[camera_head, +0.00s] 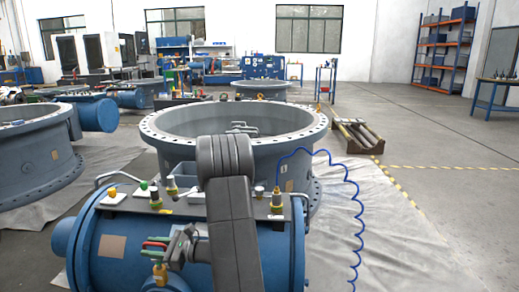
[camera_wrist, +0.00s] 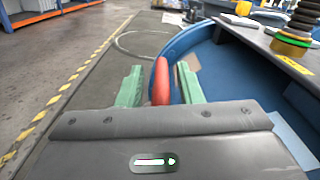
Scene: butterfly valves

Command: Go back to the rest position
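My gripper (camera_wrist: 160,90) has two pale green fingers, one on each side of a red rounded bar (camera_wrist: 160,82) in the wrist view. Gaps show between the bar and both fingers, so the gripper is open around or beside it. In the head view my gripper (camera_head: 152,245) is low, left of my grey arm, in front of the blue cylinder (camera_head: 270,245) of the near valve. The red bar shows there only as a small strip between the green fingers. Its far end and mounting are hidden.
The large grey valve ring (camera_head: 290,150) stands behind the blue cylinder. Brass fittings (camera_head: 277,202) and a coiled blue hose (camera_head: 357,215) rise close to my arm. Another grey valve (camera_head: 35,165) stands left. The floor (camera_head: 460,170) at right is open.

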